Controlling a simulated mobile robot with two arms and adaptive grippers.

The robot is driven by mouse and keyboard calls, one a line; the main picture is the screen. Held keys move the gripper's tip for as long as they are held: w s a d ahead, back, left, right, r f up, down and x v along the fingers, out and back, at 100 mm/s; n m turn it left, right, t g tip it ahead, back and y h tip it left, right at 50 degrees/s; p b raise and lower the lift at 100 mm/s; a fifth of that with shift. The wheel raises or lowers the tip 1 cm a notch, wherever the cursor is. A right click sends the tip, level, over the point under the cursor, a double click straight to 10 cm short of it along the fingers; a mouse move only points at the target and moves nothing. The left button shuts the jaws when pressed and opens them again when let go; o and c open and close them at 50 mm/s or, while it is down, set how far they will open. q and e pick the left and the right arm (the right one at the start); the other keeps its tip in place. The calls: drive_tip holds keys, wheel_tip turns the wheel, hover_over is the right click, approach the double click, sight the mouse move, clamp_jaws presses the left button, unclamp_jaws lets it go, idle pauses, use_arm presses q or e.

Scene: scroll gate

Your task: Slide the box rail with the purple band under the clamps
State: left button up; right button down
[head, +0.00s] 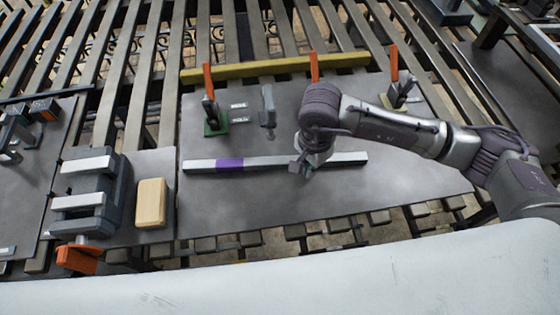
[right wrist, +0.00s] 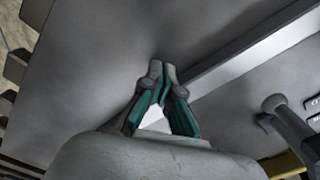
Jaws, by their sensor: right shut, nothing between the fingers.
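The box rail (head: 275,161), a long pale bar with a purple band (head: 229,165) left of its middle, lies across the dark plate, left to right. It shows as a pale bar in the right wrist view (right wrist: 240,65). My right gripper (head: 300,168) is shut and empty at the rail's near side; whether it touches the rail is unclear. Its shut fingertips also show in the right wrist view (right wrist: 163,70). Behind the rail stand clamps with orange handles: the left clamp (head: 210,105) on a green base, the right clamp (head: 397,92), and a middle one (head: 315,67) mostly hidden by my arm.
A yellow bar (head: 230,72) lies behind the clamps. A grey post (head: 267,108) stands between the left and middle clamps. A vise (head: 88,195) and a wooden block (head: 151,203) sit to the left. The plate in front of the rail is clear, with slats and gaps beyond its edges.

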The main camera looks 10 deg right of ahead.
drive_tip(key=shift+w+a+b, duration=0.1)
drive_tip(key=shift+w+b, duration=1.4)
drive_tip(key=shift+w, duration=0.85)
drive_tip(key=shift+s, duration=0.15)
drive_tip(key=shift+s, duration=1.15)
drive_tip(key=shift+r, duration=0.1)
drive_tip(key=shift+r+p, duration=1.8)
drive_tip(key=shift+r, duration=2.15)
